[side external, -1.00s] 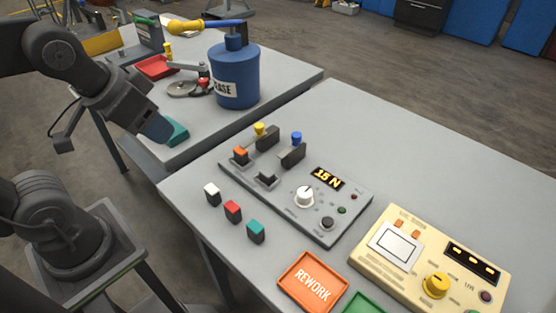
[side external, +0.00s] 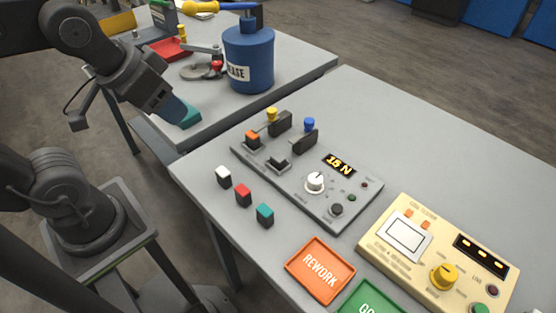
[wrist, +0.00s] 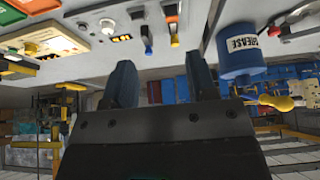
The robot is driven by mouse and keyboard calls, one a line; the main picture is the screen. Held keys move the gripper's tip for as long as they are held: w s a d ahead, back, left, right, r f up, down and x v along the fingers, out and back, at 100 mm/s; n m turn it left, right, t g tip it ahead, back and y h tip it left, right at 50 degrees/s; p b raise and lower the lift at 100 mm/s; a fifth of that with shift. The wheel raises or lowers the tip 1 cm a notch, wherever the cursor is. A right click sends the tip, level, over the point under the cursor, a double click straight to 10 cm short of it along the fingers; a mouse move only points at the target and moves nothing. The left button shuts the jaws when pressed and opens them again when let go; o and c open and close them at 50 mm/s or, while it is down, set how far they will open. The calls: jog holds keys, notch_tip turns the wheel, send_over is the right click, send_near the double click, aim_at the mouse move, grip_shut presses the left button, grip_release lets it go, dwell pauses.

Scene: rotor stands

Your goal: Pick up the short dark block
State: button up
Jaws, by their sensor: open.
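A low dark block (side external: 278,163) sits in a pale-edged holder on the grey panel (side external: 232,153) in the side external view. Two taller dark pieces, a rear one (side external: 281,124) and a front one (side external: 305,142), stand behind it on the panel, beside yellow and blue knobs. I cannot be sure which of these is the short one. My gripper (side external: 178,112) is left of and behind the panel, near the rear table's corner, well away from these pieces. In the wrist view my gripper (wrist: 161,75) shows two parted fingers with nothing between them.
White (side external: 223,177), red (side external: 243,195) and teal (side external: 265,214) topped blocks line the front. An orange REWORK tray (side external: 320,270) and a cream console (side external: 440,250) lie right. A blue grease can (side external: 249,60) stands on the rear table.

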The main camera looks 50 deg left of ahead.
dwell(0.4)
jog(key=m+g, duration=0.6)
jog(key=m, duration=1.2)
send_over(278, 156)
notch_tip(278, 156, down, 13)
jog(key=shift+f, duration=3.65)
grip_shut()
